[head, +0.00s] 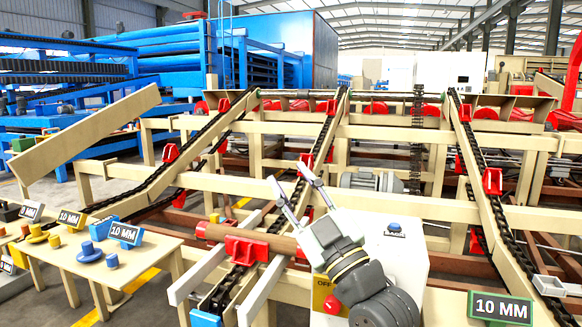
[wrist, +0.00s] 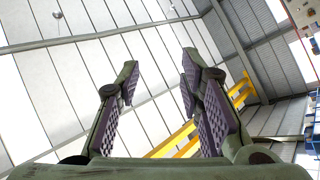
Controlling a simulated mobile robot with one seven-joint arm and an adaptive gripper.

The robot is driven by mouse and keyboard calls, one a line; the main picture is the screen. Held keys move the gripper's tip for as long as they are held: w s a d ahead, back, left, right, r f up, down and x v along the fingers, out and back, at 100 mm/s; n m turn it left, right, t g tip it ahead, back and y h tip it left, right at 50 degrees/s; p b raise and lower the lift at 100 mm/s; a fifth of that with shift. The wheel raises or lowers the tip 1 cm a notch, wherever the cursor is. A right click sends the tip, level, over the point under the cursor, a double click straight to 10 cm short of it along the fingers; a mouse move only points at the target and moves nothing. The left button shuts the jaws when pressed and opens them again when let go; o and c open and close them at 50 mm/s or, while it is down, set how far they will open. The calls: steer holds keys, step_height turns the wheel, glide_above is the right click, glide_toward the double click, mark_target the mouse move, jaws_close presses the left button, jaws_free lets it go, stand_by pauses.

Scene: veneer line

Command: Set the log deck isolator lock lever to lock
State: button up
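A pale control box (head: 408,243) stands at the front of the log deck, partly hidden by my arm. On its left side a yellow plate (head: 325,283) reads "OFF", with a red knob (head: 332,304) below it; this looks like the isolator. The lock lever's position cannot be told, as my wrist covers part of this area. My gripper (head: 291,183) points up and left, above and left of the knob, touching nothing visible.
A log (head: 262,238) lies across red brackets on the chain conveyor left of my gripper. A table (head: 140,253) with blue and yellow knobs and "10 MM" signs stands at left. A blue button (head: 395,226) is on the box. A green "10 MM" sign (head: 500,307) is at lower right.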

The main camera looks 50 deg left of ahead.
steer(key=shift+s+d+r+y, duration=0.15)
steer(key=shift+s+r, duration=0.1)
steer(key=shift+r, duration=0.15)
steer(key=shift+s+r+y, duration=0.15)
steer(key=shift+s+r, duration=0.1)
steer(key=shift+r, duration=0.15)
